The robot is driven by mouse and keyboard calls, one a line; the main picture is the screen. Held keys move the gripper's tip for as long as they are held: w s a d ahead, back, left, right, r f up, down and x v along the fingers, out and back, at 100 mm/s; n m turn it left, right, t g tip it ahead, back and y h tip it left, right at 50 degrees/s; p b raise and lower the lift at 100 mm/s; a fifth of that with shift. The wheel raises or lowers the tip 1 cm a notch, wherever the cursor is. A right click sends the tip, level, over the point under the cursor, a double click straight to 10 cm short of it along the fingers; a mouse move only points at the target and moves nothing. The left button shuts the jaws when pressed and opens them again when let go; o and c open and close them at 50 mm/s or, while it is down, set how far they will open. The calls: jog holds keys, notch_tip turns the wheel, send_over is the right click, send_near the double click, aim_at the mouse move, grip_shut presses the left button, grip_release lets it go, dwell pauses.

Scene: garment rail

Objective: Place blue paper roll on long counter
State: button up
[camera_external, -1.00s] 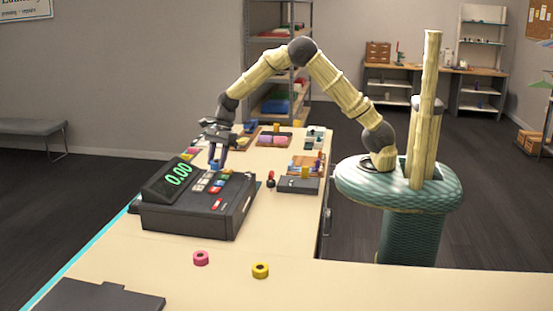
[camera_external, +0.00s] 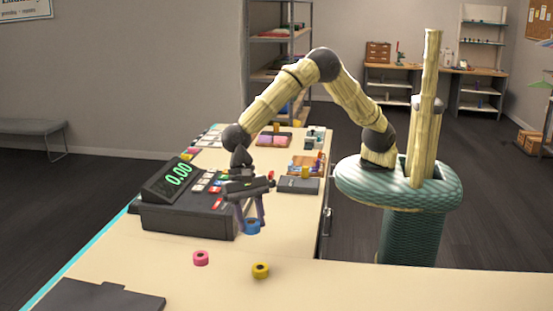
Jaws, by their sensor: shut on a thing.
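The blue paper roll (camera_external: 252,227) is between the fingertips of my gripper (camera_external: 251,222), which is shut on it. The roll is low, close over or at the surface of the long counter (camera_external: 180,265), just right of the cash register's front corner. I cannot tell whether it touches the counter. My gripper points downward, and its fingers straddle the roll.
The dark cash register (camera_external: 188,215) stands directly left of my gripper. A pink roll (camera_external: 201,258) and a yellow roll (camera_external: 260,270) lie on the counter nearer the camera. A dark flat slab (camera_external: 100,297) lies at the front left. Several small items crowd the counter's far part.

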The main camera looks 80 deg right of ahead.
jog(key=s+a+n+g, duration=0.1)
jog(key=s+a+n, duration=0.1)
jog(key=s+a, duration=0.3)
jog(key=s+a+n, duration=0.2)
jog(key=s, duration=0.5)
jog(key=shift+h, duration=0.5)
notch_tip(320, 180, down, 5)
jog(key=shift+w+r, duration=0.1)
jog(key=shift+f+p, duration=0.9)
jog(key=shift+f, duration=2.3)
jog(key=shift+f, duration=0.1)
jog(key=shift+f+p, duration=0.55)
jog(key=shift+f, duration=1.2)
